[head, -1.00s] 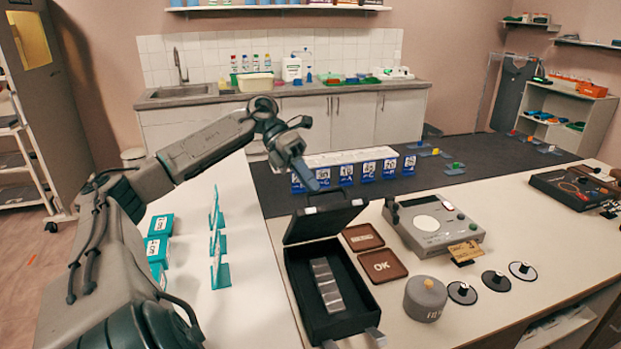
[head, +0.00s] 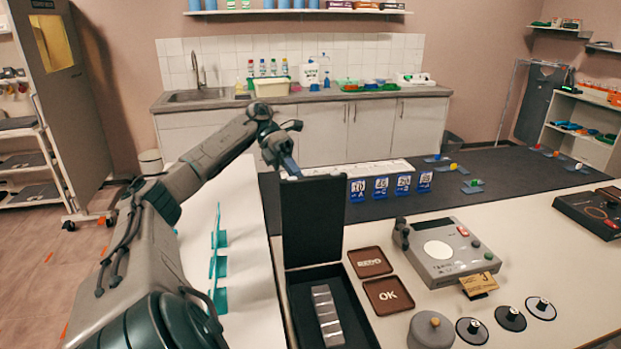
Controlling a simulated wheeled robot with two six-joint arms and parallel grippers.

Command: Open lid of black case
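The black case (head: 355,299) stands on the white table in the lower middle of the head view. Its lid (head: 312,220) stands up, close to upright, at the case's far edge. Silver blocks (head: 326,314) lie in a row inside the case. My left gripper (head: 291,168) is at the top edge of the lid, near its left corner. Whether its fingers touch the lid or are closed cannot be made out. My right gripper is not in view.
Two brown trays, one marked OK (head: 388,296), lie right of the case. A grey device (head: 447,250) and a lidded grey pot (head: 430,331) stand further right. Blue number cards (head: 381,188) stand behind the lid. Teal stands (head: 218,268) are to the left.

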